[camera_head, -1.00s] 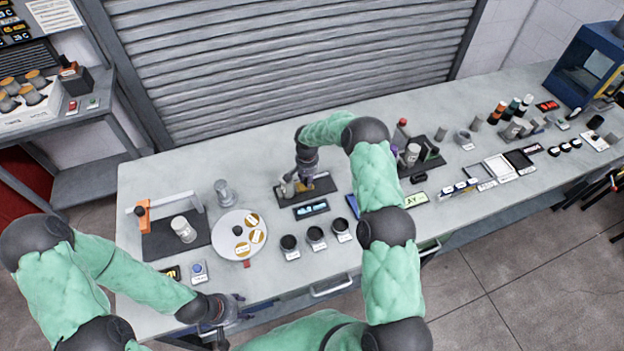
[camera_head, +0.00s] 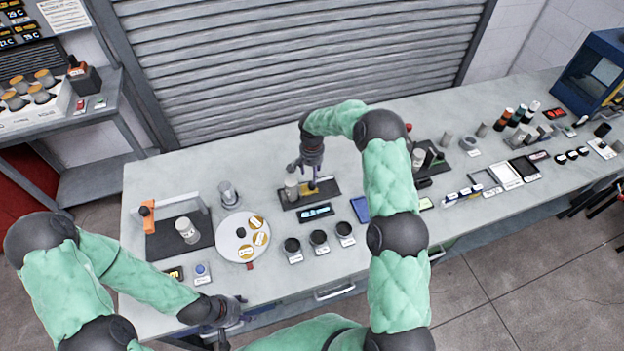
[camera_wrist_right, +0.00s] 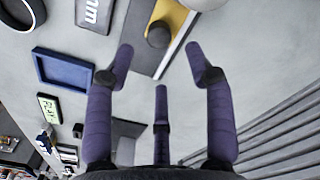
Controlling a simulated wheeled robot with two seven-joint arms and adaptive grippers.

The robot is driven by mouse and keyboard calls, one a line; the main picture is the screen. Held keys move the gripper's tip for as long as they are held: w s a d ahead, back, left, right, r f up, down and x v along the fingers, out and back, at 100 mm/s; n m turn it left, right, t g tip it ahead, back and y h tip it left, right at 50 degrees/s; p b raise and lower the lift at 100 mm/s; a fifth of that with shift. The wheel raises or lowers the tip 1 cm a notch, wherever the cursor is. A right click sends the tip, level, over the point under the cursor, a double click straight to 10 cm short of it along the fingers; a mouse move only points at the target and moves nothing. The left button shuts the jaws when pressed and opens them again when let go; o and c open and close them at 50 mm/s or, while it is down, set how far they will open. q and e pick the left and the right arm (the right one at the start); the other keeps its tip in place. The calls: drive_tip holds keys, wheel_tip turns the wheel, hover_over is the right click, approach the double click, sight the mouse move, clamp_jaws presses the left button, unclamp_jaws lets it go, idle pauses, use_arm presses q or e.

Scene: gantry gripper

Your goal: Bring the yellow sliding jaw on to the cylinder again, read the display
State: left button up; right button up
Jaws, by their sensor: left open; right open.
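The measuring gauge has a dark base (camera_head: 327,186) near the back middle of the table. A pale upright cylinder (camera_head: 291,187) stands at its left end. The yellow sliding jaw (camera_head: 313,190) sits just right of it; whether they touch is too small to tell. The jaw (camera_wrist_right: 178,17) with its dark round knob shows at the top of the right wrist view. The lit display (camera_head: 316,212) stands in front; its digits are unreadable, and only "mm" shows on the display in the wrist view (camera_wrist_right: 93,12). My right gripper (camera_head: 305,167) is open and empty above the gauge. My left gripper (camera_head: 236,308) is open at the front edge.
Three dark cups (camera_head: 318,237) stand in front of the display. A white round plate (camera_head: 231,249) and a frame with an orange part (camera_head: 147,211) are at left. A blue tray (camera_head: 360,208) lies right of the gauge. My right arm hides part of the table.

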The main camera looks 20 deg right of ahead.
drive_tip(key=shift+r, duration=2.6)
drive_tip(key=shift+r, duration=0.1)
